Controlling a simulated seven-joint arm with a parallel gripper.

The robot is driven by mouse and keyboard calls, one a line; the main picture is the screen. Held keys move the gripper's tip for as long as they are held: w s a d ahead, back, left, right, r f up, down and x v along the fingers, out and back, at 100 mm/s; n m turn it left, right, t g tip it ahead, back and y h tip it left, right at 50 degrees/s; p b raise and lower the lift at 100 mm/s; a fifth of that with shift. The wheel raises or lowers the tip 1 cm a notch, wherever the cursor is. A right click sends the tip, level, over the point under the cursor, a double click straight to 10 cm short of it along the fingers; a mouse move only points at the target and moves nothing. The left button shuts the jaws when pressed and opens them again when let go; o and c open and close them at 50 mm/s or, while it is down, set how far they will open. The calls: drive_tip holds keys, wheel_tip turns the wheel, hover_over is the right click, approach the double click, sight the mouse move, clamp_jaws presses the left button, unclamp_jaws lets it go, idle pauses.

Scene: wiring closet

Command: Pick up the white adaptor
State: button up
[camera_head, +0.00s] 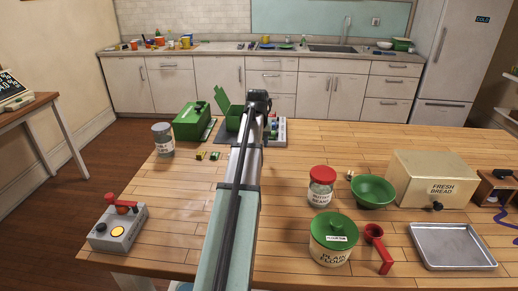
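I cannot make out a white adaptor in the head view. My arm reaches from the front edge over the middle of the wooden table. My gripper (258,98) is its dark end near the table's far side, beside an open green box (233,112). The fingers are too small and dark to tell whether they are open or shut. A grey board with small coloured parts (279,135) lies just right of the gripper, partly hidden by my arm.
A green case (192,121) and a lidded jar (163,139) stand left of my arm. A grey control box (118,226) is at front left. A red-lidded jar (321,188), flour canister (333,240), green bowl (371,191), bread box (437,178) and metal tray (451,246) stand right.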

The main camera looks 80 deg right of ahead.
drive_tip(key=v, duration=0.5)
drive_tip(key=shift+r, duration=0.15)
drive_tip(key=shift+o, duration=0.6)
drive_tip(key=shift+a+r, duration=0.1)
drive_tip(key=shift+r, duration=0.25)
drive_tip(key=r+m+g, duration=0.1)
drive_tip(key=m+g, duration=0.1)
drive_tip(key=m, duration=0.3)
hover_over(350, 176)
drive_tip(key=w+a, duration=0.2)
drive_tip(key=a, duration=0.3)
drive_tip(key=shift+n+h, duration=0.3)
drive_tip(key=shift+w+x, duration=0.2)
drive_tip(key=shift+x, duration=6.7)
drive_tip(key=shift+c, duration=0.2)
clamp_jaws()
